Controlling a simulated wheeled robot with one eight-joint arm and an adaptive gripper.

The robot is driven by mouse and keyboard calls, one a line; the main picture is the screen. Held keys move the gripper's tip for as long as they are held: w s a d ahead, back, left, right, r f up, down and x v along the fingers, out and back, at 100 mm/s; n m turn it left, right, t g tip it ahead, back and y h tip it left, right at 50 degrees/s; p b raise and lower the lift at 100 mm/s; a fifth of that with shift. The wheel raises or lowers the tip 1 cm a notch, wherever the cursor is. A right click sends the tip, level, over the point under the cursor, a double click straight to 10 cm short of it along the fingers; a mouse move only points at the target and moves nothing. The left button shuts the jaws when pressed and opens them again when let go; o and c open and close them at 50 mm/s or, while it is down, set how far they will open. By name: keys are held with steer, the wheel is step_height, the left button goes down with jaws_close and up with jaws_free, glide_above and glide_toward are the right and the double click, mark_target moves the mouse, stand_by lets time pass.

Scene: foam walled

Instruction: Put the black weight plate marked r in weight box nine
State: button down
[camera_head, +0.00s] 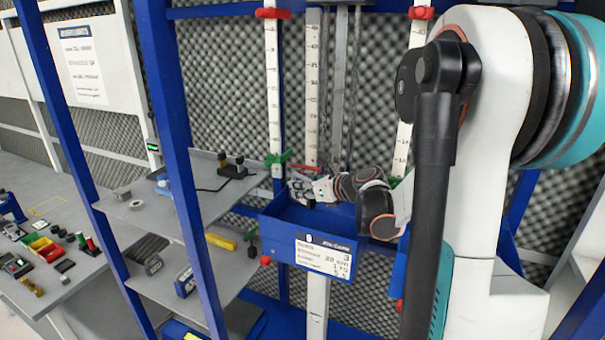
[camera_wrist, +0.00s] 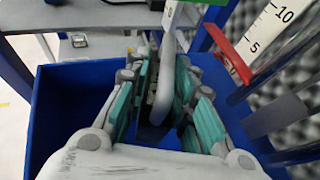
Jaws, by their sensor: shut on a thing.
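My gripper (camera_wrist: 161,88) has teal finger pads and reaches down inside the open blue weight box (camera_wrist: 62,110). In the head view my gripper (camera_head: 302,188) is over the same blue box (camera_head: 287,213), at its back left. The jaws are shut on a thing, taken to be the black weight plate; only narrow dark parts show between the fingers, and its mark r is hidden. A grey curved piece also shows between the fingers. The box front has a white label (camera_head: 323,257); I cannot make out a nine on it.
Upright white scales (camera_head: 312,95) and blue posts (camera_head: 178,120) stand around the box. A red clamp (camera_wrist: 230,55) is close to my right fingers. Grey shelves (camera_head: 150,213) with small items are left of the box, and a cluttered bench (camera_head: 60,285) is further left.

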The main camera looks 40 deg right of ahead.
mark_target(303, 202)
steer(key=shift+f+b, duration=0.35)
steer(key=shift+f, duration=2.35)
steer(key=shift+r, duration=0.1)
steer(key=c, duration=1.8)
jaws_free()
steer(key=shift+f, duration=0.2)
steer(key=o, duration=0.4)
steer(key=shift+o, duration=0.2)
steer(key=shift+s+r, duration=0.1)
steer(key=shift+r, duration=0.15)
steer(key=v, duration=1.2)
steer(key=shift+p, duration=0.4)
